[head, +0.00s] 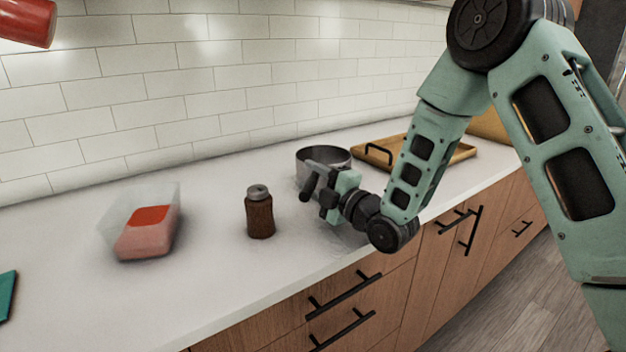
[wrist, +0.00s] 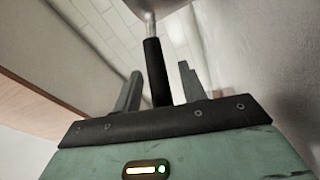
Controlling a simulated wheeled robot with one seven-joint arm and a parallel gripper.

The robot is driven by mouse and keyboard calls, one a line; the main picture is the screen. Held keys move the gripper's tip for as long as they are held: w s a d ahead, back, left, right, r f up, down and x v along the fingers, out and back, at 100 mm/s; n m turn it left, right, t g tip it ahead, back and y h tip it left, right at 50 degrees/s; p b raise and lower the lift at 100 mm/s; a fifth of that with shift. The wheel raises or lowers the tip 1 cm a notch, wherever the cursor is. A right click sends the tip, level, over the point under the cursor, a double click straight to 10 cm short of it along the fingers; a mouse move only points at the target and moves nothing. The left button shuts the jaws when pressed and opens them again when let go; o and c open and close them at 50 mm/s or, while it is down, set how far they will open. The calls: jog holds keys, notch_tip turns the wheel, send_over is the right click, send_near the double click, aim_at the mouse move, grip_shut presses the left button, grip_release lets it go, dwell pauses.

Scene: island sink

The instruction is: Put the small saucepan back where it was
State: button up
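The small saucepan (head: 322,155) is a grey metal pan standing upright on the white counter near the tiled wall. Its dark handle (head: 310,182) points toward the front of the counter. My gripper (head: 322,190) is low over the counter at the handle, in front of the pan. In the wrist view, my gripper (wrist: 160,88) is open, with the black handle (wrist: 153,70) between its two fingers and gaps on both sides. The underside of the pan (wrist: 152,5) shows at the top edge there. The exact contact of fingers and handle is partly hidden in the head view.
A brown shaker (head: 260,212) with a grey lid stands left of my gripper. A clear container (head: 150,222) with red contents is farther left. A wooden tray (head: 460,152) with black handles lies to the right behind my arm. A faint transparent item (head: 345,238) lies near the front edge.

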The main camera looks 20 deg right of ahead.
jog(key=shift+r, duration=0.15)
jog(key=shift+s+d, duration=0.15)
jog(key=shift+s, duration=0.15)
jog(key=b+v, duration=0.2)
jog(key=v, duration=0.6)
jog(key=shift+s+d, duration=0.15)
jog(key=shift+s, duration=0.05)
jog(key=shift+s+r+p, duration=0.1)
jog(key=shift+r+p, duration=0.1)
jog(key=shift+p, duration=0.85)
jog(key=s+p, duration=0.1)
jog(key=p, duration=0.3)
jog(key=shift+d+p, duration=0.35)
jog(key=p, duration=0.1)
jog(key=s+p, duration=0.1)
jog(key=p, duration=0.1)
jog(key=shift+s+d+f, duration=0.15)
jog(key=shift+d+f, duration=0.15)
jog(key=shift+f, duration=0.05)
